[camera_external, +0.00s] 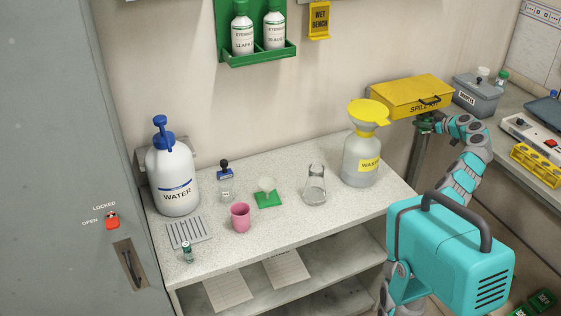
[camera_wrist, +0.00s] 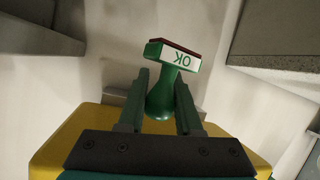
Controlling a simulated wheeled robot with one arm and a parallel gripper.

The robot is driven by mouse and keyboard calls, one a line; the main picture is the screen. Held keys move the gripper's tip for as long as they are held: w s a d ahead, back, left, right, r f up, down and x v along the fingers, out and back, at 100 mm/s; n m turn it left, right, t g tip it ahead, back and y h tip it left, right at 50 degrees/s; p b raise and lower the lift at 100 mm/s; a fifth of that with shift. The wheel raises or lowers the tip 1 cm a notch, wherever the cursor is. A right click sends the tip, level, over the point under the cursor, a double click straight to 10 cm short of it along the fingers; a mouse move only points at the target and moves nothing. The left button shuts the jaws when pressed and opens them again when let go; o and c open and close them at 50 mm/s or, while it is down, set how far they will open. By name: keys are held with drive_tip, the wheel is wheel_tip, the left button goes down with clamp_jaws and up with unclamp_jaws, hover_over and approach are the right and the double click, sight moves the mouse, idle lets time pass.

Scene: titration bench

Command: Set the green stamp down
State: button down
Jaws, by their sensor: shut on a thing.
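The green stamp (camera_wrist: 162,96) is between the fingers of my gripper (camera_wrist: 160,86) in the wrist view. Its white label reads "OK" upside down in that picture, and its dark red-brown face points toward the top of the picture. My gripper (camera_external: 426,123) is shut on the stamp's rounded green handle. In the external view it is beside the front right of the yellow spill kit box (camera_external: 396,98), above the gap between the two benches. The stamp is too small there to make out clearly.
The speckled bench (camera_external: 330,226) holds a water bottle (camera_external: 174,180), pink cup (camera_external: 240,217), small black-topped stamp or bottle (camera_external: 225,182), green square dish (camera_external: 268,199), flask (camera_external: 315,186) and waste bottle with yellow funnel (camera_external: 361,160). Its front right is clear. A grey box (camera_external: 476,97) stands on the right bench.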

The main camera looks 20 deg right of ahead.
drive_tip(key=shift+a+r+m+h+b, duration=0.3)
drive_tip(key=shift+a+r+h+b, duration=0.1)
drive_tip(key=shift+a+r, duration=0.15)
drive_tip(key=s+a+r+m+h, duration=0.3)
drive_tip(key=a+m+h, duration=0.15)
drive_tip(key=a, duration=0.25)
drive_tip(key=s+f+m+g+h+p, duration=0.1)
drive_tip(key=s+m+h, duration=0.4)
drive_tip(key=s, duration=0.6)
drive_tip(key=shift+s+a+f+g+h+p, duration=0.25)
drive_tip(key=shift+f+g+h+p, duration=0.25)
drive_tip(key=shift+g, duration=0.5)
drive_tip(key=shift+r, duration=0.15)
